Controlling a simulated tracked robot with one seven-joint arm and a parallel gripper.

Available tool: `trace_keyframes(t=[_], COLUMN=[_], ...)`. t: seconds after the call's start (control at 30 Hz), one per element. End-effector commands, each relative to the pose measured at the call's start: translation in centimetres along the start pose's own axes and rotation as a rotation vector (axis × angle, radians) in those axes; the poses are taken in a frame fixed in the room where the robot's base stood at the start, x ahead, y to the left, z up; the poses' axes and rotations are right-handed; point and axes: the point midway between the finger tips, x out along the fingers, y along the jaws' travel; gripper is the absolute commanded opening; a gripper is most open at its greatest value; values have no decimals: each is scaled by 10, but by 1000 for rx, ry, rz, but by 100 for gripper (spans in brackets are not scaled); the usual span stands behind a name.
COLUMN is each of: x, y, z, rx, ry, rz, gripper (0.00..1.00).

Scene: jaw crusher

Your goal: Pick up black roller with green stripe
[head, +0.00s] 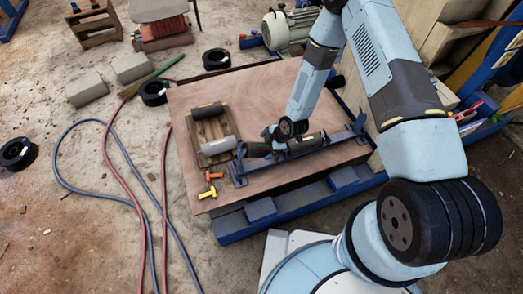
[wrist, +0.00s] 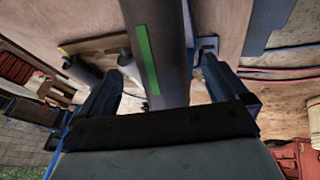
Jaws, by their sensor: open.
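The black roller with the green stripe (wrist: 172,25) runs lengthwise through the wrist view, between the two blue fingers of my gripper (wrist: 160,68). The fingers are open, one on each side of it, with a gap visible to the left finger. In the head view a dark roller (head: 258,150) lies at the left part of a blue rack (head: 239,180), and my gripper (head: 270,134) is down at it, partly hidden by my wrist. I cannot tell whether the fingers touch the roller.
Another grey-brown roller (head: 306,142) lies to the right on the rack. A wooden tray (head: 210,130) on the board (head: 190,95) holds a dark roller (head: 207,109) and a grey roller (head: 218,146). Orange and yellow fittings (head: 208,192) lie near the board's front left edge.

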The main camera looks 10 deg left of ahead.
Motion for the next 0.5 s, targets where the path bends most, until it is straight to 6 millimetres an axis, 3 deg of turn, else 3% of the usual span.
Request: trace_keyframes(t=[0.27, 0.5], x=[16, 45], y=[-1, -2], z=[0, 1], rx=[1, 1], ry=[0, 0], rz=[-1, -1], gripper=[100, 100])
